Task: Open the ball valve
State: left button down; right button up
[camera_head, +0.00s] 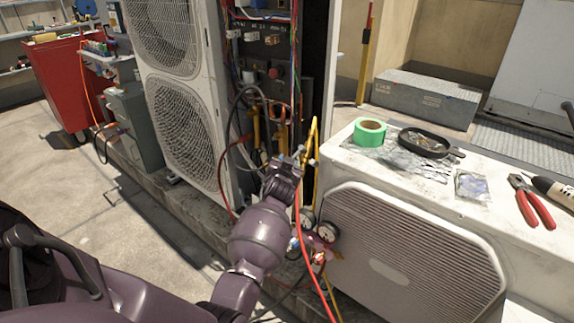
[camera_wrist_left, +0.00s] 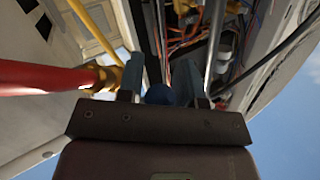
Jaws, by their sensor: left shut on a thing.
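My left gripper (camera_head: 287,168) reaches up to the hose fittings in front of the open condenser cabinet. In the left wrist view its two fingers (camera_wrist_left: 159,82) are closed on a small blue piece (camera_wrist_left: 158,94), which looks like the handle of the ball valve. The valve body is mostly hidden by the gripper in both views. A red hose (camera_wrist_left: 45,78) with a brass fitting (camera_wrist_left: 108,78) lies just left of the fingers. My right gripper is not in view.
Manifold gauges (camera_head: 326,232) with red and yellow hoses hang just below right of the gripper. The tall condenser (camera_head: 181,110) stands left, the low white condenser (camera_head: 400,250) right. Green tape (camera_head: 369,131), a black pan (camera_head: 425,143) and red pliers (camera_head: 531,203) lie on the low unit.

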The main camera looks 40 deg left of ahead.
pick_arm(q)
jog(key=shift+d+n+g, duration=0.15)
jog(key=shift+n+g, duration=0.15)
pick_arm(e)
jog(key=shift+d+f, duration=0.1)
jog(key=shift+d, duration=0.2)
pick_arm(q)
jog(key=c, duration=0.8)
grip_release()
jog(key=shift+s, duration=0.1)
jog(key=shift+d, duration=0.1)
